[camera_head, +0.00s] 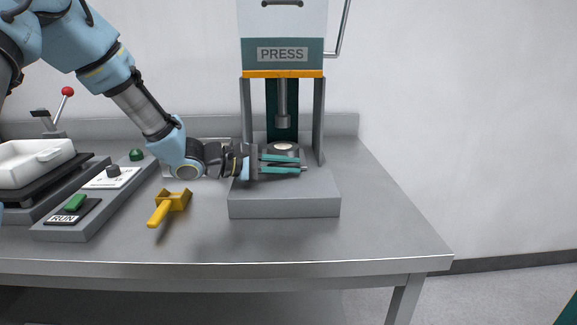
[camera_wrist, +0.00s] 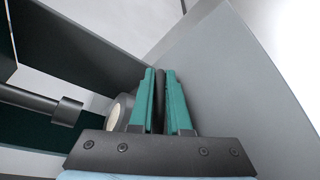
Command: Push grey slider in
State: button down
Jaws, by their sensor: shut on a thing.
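My gripper (camera_head: 304,164) reaches in from the left over the base of the press (camera_head: 283,203), its teal fingers pointing right. In the wrist view, the fingers (camera_wrist: 160,78) are closed around a thin dark grey piece (camera_wrist: 160,88). This looks like the grey slider, but most of it is hidden between the fingers. A pale round disc (camera_head: 283,147) sits on the press just behind the fingers, and its edge shows left of them in the wrist view (camera_wrist: 115,113). The press rod (camera_head: 282,98) hangs above the disc.
The press posts (camera_head: 319,120) stand close to the gripper. A yellow tool (camera_head: 170,205) lies on the grey table (camera_head: 385,225) in front of my arm. A control box with a green RUN button (camera_head: 75,202) and a white tray (camera_head: 30,165) stand left. The table's right side is clear.

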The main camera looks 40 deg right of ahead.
jog(key=shift+w, duration=0.15)
jog(key=shift+w+d+b, duration=0.4)
jog(key=shift+w+d, duration=0.65)
jog(key=shift+w, duration=0.2)
jog(key=shift+w+d+r, duration=0.1)
jog(key=shift+w, duration=0.1)
jog(key=c, duration=1.2)
grip_release()
jog(key=shift+o, duration=0.2)
jog(key=b+v, duration=0.1)
jog(key=v, duration=0.9)
jog(key=shift+w+a, duration=0.1)
jog(key=shift+a, duration=0.25)
